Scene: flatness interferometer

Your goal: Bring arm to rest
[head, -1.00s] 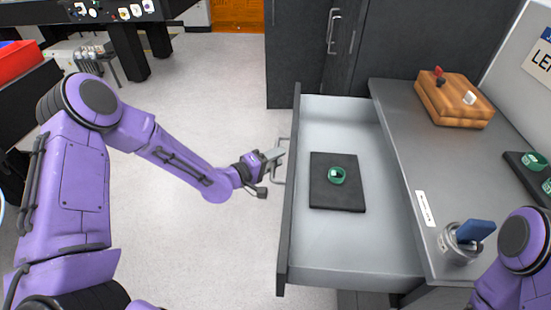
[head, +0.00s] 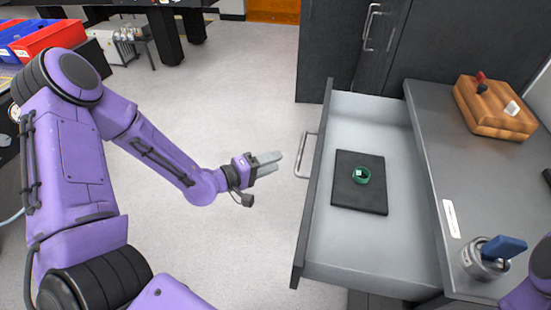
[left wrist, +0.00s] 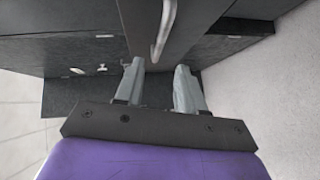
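My left arm comes in from the left. Its gripper (head: 268,164) is over the floor in front of the open drawer (head: 325,255), to the left of the metal drawer handle (head: 304,156) and apart from it. In the left wrist view the two grey fingers (left wrist: 160,88) stand apart with nothing between them, and the handle (left wrist: 163,32) lies beyond their tips. Of my right arm only a purple link shows at the lower right edge; its gripper is out of view.
The counter (head: 446,140) holds a wooden block (head: 492,107) and a metal cup (head: 482,262) with a blue item. Open floor lies left of the drawer.

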